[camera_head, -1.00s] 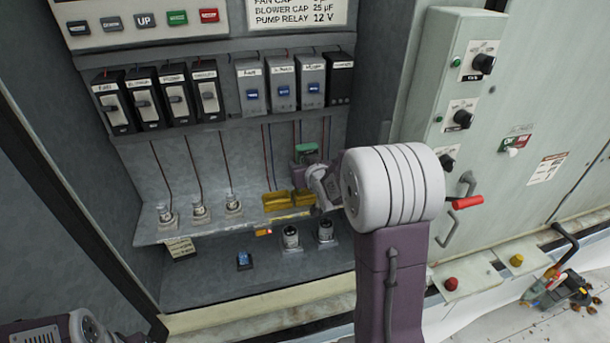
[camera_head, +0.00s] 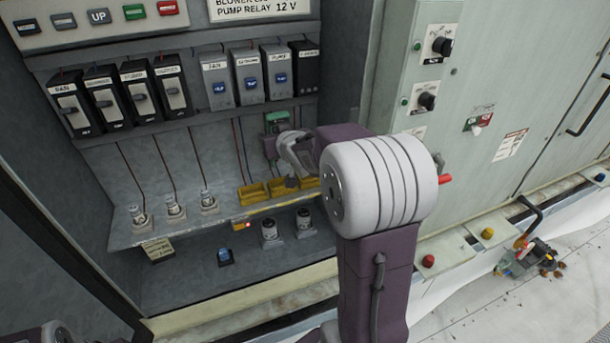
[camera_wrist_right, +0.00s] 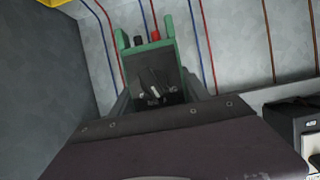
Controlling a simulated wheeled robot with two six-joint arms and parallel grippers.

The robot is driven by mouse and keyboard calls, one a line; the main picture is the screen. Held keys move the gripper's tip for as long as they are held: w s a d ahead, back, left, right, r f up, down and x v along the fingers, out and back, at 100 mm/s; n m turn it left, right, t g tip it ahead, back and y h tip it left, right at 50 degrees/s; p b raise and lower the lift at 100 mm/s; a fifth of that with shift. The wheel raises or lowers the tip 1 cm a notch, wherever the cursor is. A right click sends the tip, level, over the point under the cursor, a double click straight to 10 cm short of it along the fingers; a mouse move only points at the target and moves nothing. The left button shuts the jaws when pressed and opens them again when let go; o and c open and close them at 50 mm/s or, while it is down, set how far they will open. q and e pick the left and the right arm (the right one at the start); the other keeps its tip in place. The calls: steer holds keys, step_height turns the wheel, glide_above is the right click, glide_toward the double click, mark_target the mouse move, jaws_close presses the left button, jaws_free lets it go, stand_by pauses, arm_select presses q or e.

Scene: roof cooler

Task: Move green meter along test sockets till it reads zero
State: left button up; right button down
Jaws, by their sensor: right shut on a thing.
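The green meter (camera_head: 277,121) is held upright inside the open cabinet, in front of the back wall and above the yellow boxes. It also shows in the right wrist view (camera_wrist_right: 149,50), with a black and a red plug-like knob at its top. Several open yellow boxes (camera_head: 252,194), possibly the test sockets, sit in a row on the shelf, apart from the meter. The rightmost is partly hidden by my right arm. My left gripper is out of view.
Black switches (camera_head: 113,98) and grey relays (camera_head: 248,80) line the upper shelf. Capped posts (camera_head: 174,208) with wires stand at left on the lower shelf. Two canisters (camera_head: 269,233) and a blue switch (camera_head: 225,256) are below. A grey panel with knobs (camera_head: 441,46) stands at right.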

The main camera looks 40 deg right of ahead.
steer(key=s+a+n+y, duration=0.1)
steer(key=s+a+f+n+y, duration=0.1)
steer(key=shift+a+f, duration=0.1)
steer(key=shift+a, duration=0.2)
steer(key=s+d+f+m+h+p, duration=0.2)
steer(key=s+d+f, duration=0.2)
steer(key=s+d, duration=0.65)
steer(key=shift+w+a+b+x, duration=0.1)
steer(key=shift+a+b+x, duration=0.15)
steer(key=shift+x, duration=1.65)
steer(key=shift+w+a+b+x, duration=0.1)
steer(key=shift+a+b+x, duration=0.15)
steer(key=shift+x, duration=1.6)
steer(key=shift+a+b+x, duration=0.25)
steer(key=shift+x, duration=1.65)
